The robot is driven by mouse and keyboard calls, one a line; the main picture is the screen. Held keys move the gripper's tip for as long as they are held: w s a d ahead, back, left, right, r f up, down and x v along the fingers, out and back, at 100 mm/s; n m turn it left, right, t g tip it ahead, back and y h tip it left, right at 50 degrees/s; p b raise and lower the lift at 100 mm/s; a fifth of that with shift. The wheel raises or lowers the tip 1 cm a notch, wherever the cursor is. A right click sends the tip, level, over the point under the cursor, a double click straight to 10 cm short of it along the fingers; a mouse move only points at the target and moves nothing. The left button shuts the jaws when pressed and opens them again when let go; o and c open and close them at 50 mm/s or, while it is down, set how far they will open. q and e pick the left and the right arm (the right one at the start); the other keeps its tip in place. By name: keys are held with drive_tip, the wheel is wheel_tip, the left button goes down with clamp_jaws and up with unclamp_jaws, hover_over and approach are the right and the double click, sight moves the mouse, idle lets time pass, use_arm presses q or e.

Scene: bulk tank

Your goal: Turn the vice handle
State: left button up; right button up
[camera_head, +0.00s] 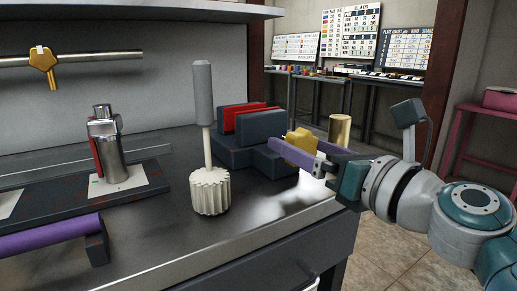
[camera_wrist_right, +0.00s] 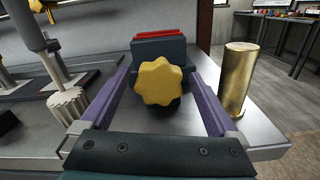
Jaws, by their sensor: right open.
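The vice (camera_head: 247,132) stands on the bench, dark blue-grey with red jaw faces. It also shows in the right wrist view (camera_wrist_right: 160,48). Its handle is a yellow lobed knob (camera_head: 301,141) on the side towards my right gripper. In the right wrist view the knob (camera_wrist_right: 158,82) faces the camera. My right gripper (camera_wrist_right: 159,78) is open, with one purple finger on each side of the knob and a gap visible at both sides. In the head view the right gripper (camera_head: 299,148) reaches in from the right, and its near finger partly hides the knob. My left gripper is not in view.
A white fluted knob with a grey-topped rod (camera_head: 210,190) stands left of the vice. A brass cylinder (camera_head: 340,129) stands close behind the right gripper. A metal cylinder (camera_head: 111,158) and a purple bar (camera_head: 45,236) are further left.

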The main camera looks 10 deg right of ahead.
drive_tip(key=shift+w+a, duration=0.1)
drive_tip(key=shift+w, duration=0.15)
drive_tip(key=shift+c, duration=0.2)
drive_tip(key=c, duration=1.3)
